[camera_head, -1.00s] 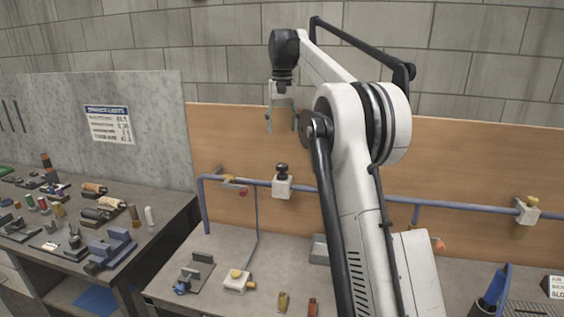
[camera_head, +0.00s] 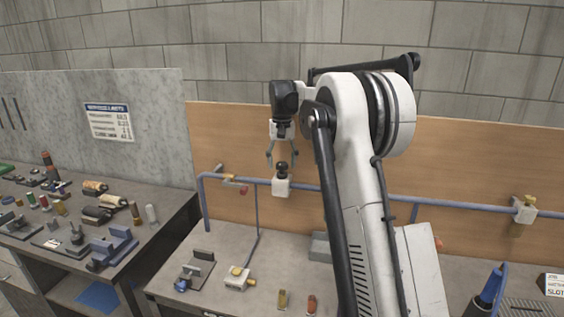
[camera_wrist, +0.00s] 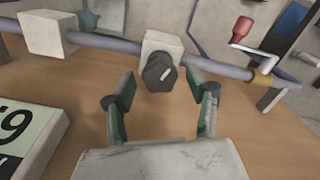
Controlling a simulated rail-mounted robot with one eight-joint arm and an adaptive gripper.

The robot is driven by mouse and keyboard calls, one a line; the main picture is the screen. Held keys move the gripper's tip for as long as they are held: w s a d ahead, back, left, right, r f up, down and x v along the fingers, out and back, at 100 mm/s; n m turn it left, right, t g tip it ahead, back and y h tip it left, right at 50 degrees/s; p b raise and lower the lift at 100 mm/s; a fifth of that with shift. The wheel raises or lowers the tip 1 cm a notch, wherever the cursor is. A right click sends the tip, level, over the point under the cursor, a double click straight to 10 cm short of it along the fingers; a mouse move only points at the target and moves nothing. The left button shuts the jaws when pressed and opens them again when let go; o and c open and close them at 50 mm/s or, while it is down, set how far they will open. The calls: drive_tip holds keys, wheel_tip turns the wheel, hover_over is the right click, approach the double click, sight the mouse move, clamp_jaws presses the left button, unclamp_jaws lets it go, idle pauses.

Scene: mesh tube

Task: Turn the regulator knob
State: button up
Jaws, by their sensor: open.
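The regulator is a white block (camera_head: 281,187) on the blue-grey pipe, with a dark knob (camera_head: 282,168) on top. In the wrist view the dark knob (camera_wrist: 159,72) has a pale mark on its face and stands in front of the white block (camera_wrist: 163,43). My gripper (camera_head: 282,158) is open and points down just above the knob in the head view. In the wrist view my gripper (camera_wrist: 163,80) has its two fingers apart, one on each side of the knob's lower part, with the knob just beyond the tips. Contact cannot be told.
The pipe (camera_head: 370,199) runs along the wooden backboard (camera_head: 470,160). A red-handled valve (camera_wrist: 242,29) is right of the knob in the wrist view. Small parts lie on the bench below; the space above the pipe is clear.

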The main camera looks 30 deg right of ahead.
drive_tip(key=shift+f, duration=0.15)
drive_tip(key=shift+c, duration=0.2)
drive_tip(key=c, duration=1.1)
drive_tip(key=shift+n, duration=0.3)
drive_tip(key=n+b, duration=0.1)
drive_tip(key=n, duration=0.1)
drive_tip(key=shift+n+b, duration=0.3)
drive_tip(key=shift+n, duration=0.1)
drive_tip(key=n+b, duration=0.1)
drive_tip(key=n, duration=0.2)
drive_tip(key=shift+n, duration=0.3)
drive_tip(key=n+b, duration=0.1)
drive_tip(key=n, duration=0.5)
drive_tip(key=shift+n, duration=0.3)
